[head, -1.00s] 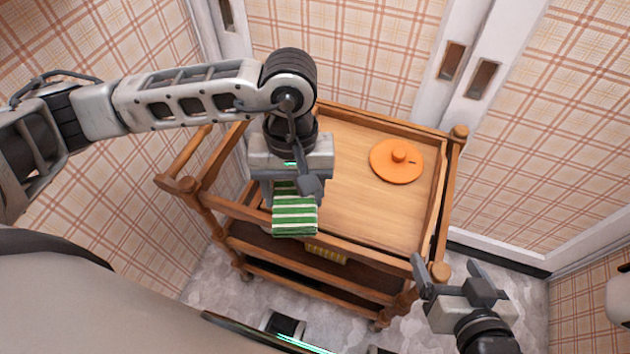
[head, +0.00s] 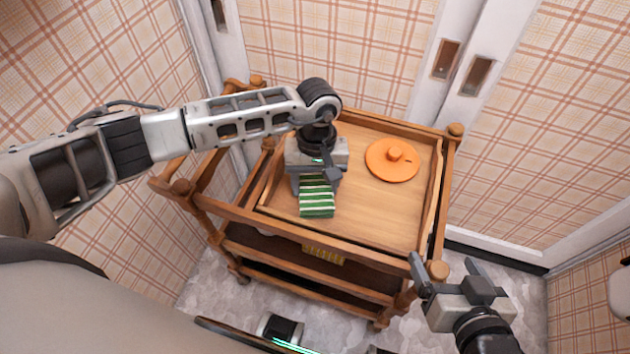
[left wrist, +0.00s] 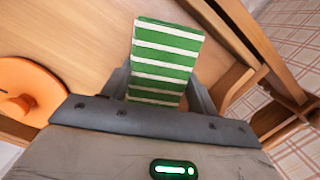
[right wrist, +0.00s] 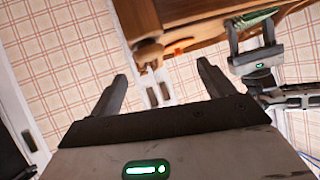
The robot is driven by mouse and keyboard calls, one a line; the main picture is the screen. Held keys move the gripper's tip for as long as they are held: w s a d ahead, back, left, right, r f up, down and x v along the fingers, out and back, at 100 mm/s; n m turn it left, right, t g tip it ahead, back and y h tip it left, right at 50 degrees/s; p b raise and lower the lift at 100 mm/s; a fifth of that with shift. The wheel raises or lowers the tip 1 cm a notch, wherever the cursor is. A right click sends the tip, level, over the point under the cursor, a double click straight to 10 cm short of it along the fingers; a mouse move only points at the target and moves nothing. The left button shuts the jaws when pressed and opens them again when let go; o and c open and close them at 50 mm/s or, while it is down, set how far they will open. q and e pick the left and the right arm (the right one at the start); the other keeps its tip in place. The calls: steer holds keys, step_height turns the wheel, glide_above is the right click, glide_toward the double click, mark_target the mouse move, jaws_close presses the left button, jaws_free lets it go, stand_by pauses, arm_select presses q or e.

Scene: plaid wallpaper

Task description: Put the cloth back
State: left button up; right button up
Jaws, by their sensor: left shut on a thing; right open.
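A green and white striped cloth (head: 317,200), folded into a small block, is held in my left gripper (head: 315,182) over the left part of the wooden cart's top tray (head: 352,215). In the left wrist view the cloth (left wrist: 166,58) sits between the two fingers; I cannot tell whether its underside touches the tray. My right gripper (head: 448,270) is open and empty, off the cart's front right corner. Its two spread fingers show in the right wrist view (right wrist: 160,90), with nothing between them.
An orange lid-like disc with a knob (head: 393,160) lies at the tray's back right. Raised wooden rails (head: 345,240) edge the cart. A yellow item (head: 323,254) is on a lower shelf. The tray's middle and front right are clear. White doors stand behind.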

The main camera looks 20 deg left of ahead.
arm_select(q)
steer(key=shift+f, duration=0.2)
steer(key=o, duration=1.5)
steer(key=shift+r, duration=0.1)
